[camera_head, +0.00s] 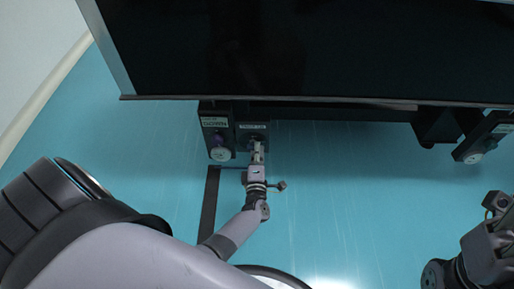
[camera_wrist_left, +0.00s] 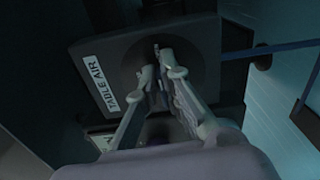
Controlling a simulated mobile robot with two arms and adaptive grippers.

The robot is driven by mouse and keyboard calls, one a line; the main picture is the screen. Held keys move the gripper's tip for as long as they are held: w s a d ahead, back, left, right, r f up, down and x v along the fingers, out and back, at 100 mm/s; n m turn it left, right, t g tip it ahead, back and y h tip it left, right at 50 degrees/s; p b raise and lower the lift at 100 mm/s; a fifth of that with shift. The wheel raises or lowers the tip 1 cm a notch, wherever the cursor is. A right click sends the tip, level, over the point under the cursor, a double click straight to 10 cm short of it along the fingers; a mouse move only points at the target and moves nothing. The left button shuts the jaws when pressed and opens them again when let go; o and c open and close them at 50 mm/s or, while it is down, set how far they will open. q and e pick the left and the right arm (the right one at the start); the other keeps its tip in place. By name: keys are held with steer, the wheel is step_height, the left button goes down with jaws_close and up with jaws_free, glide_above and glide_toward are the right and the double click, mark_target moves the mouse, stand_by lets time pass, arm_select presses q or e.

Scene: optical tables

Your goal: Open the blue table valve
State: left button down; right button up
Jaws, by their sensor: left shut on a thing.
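The valve block (camera_wrist_left: 105,82) is a dark box with a white label reading "TABLE AIR" in the left wrist view. In the head view this block (camera_head: 249,128) hangs under the table's front edge, beside a similar labelled box. My left gripper (camera_head: 257,146) reaches up to it from below. In the left wrist view the fingers of my left gripper (camera_wrist_left: 163,78) are shut on a small valve handle (camera_wrist_left: 157,52) in the block's round dark recess. The fingers hide most of the handle, and its colour is unclear. My right gripper's fingers do not show; only part of my right arm does.
The neighbouring box (camera_head: 216,134) carries a purple and pale round knob, close left of my left gripper. A similar box (camera_head: 483,138) hangs at the right. The dark tabletop (camera_head: 300,50) overhangs above. A blue tube (camera_wrist_left: 270,49) runs right from the block. The teal floor is mostly clear.

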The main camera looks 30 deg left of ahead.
arm_select(q)
steer(key=shift+m, duration=0.4)
steer(key=c, duration=1.8)
jaws_free()
steer(key=shift+o, duration=0.2)
steer(key=shift+f, duration=0.1)
steer(key=v, duration=0.7)
steer(key=shift+s, duration=0.2)
steer(key=shift+d, duration=0.15)
